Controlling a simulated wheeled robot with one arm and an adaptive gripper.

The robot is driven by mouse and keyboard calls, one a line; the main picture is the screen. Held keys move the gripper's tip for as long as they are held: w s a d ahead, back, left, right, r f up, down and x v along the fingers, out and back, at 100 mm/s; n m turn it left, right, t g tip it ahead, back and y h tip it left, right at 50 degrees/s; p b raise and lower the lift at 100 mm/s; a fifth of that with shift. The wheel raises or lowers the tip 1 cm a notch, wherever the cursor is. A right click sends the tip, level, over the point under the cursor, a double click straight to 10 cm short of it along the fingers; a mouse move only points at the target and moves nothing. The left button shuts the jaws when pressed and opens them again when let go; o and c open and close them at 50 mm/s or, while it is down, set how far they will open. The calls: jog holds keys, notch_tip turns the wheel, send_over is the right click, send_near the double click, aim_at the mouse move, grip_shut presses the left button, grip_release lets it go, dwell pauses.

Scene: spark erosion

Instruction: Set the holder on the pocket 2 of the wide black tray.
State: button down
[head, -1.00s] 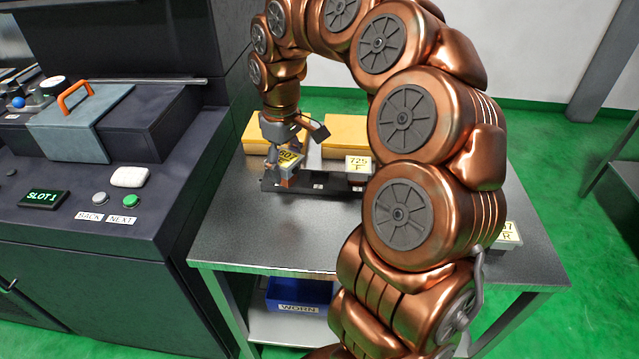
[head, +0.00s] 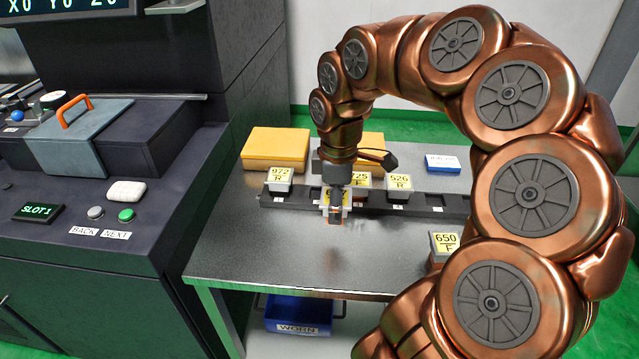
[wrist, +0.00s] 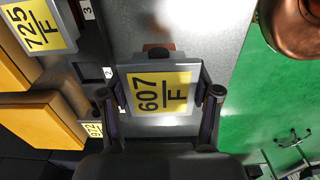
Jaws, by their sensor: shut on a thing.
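My gripper (head: 337,208) is shut on a grey holder with a yellow 607 F label (wrist: 160,92); one finger is on each side of it in the wrist view. The wide black tray (head: 434,202) lies across the table. The held holder is beside pocket 2, on the tray's front side, apart from the 2 mark (wrist: 108,72). Pocket 2 (wrist: 88,78) looks empty in the wrist view. Holder 972 R (head: 280,176) sits at the tray's left end. Holders 725 F (head: 360,179) and 526 R (head: 399,184) sit right of pocket 2.
Yellow boxes (head: 275,148) stand behind the tray, with a blue-and-white box (head: 443,163) at back right. Holder 650 F (head: 443,243) stands near the table's right front. The table front is clear (head: 270,255). A blue WORN bin (head: 298,313) is below; the dark machine is left.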

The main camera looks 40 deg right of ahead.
jog(key=w+d, duration=0.1)
jog(key=w, duration=0.3)
jog(key=w+d+p, duration=0.1)
jog(key=w+d, duration=0.1)
jog(key=w, duration=0.2)
jog(key=w+d+f, duration=0.1)
jog(key=w, duration=0.3)
jog(key=shift+d, duration=0.3)
jog(key=shift+w+f+p, duration=0.1)
jog(key=shift+f+p, duration=0.35)
jog(key=shift+f, duration=1.4)
jog(key=shift+f, duration=0.15)
jog(key=shift+c, duration=1.2)
grip_release()
notch_tip(320, 180, up, 12)
jog(key=shift+r+b, duration=0.2)
jog(key=shift+b, duration=0.1)
